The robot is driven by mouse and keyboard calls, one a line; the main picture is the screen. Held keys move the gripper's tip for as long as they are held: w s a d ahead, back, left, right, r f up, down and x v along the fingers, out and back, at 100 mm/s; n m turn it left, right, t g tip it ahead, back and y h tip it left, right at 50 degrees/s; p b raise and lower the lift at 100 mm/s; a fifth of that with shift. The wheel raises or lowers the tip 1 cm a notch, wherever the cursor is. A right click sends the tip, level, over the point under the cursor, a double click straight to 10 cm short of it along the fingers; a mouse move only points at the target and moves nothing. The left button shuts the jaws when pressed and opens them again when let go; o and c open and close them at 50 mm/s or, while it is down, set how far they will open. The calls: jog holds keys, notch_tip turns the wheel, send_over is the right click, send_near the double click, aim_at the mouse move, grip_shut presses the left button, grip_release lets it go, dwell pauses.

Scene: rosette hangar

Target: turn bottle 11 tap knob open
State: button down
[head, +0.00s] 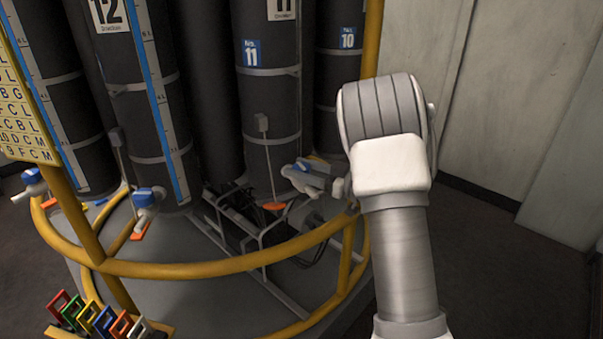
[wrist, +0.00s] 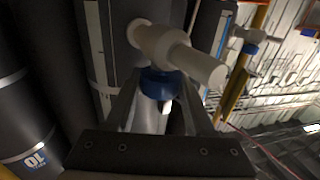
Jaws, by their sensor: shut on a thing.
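Bottle 11 (head: 268,95) is a tall dark cylinder with a blue number label, near the middle of the head view. A white tap (head: 303,180) with a blue knob (head: 308,166) sits at its foot, beside my arm. In the wrist view the white tap body (wrist: 180,56) lies across the top, with the blue knob (wrist: 158,84) against it. My gripper (wrist: 162,92) is shut on the blue knob, one finger on each side. In the head view I cannot make out the fingers; my pale arm covers the space right of the tap.
A yellow rail (head: 190,268) curves around the bottle stand in front of the taps. Bottle 12 (head: 120,90) and its blue-knobbed tap (head: 148,198) stand to the left. Open floor (head: 490,260) lies to the right.

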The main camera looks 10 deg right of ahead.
jog(key=shift+r+n+g+y, duration=0.1)
jog(key=shift+n+g+y, duration=0.5)
jog(key=shift+g, duration=0.4)
jog(key=shift+c, duration=1.3)
grip_release()
jog(key=v, duration=1.7)
jog(key=shift+f, duration=0.3)
jog(key=shift+d, duration=0.15)
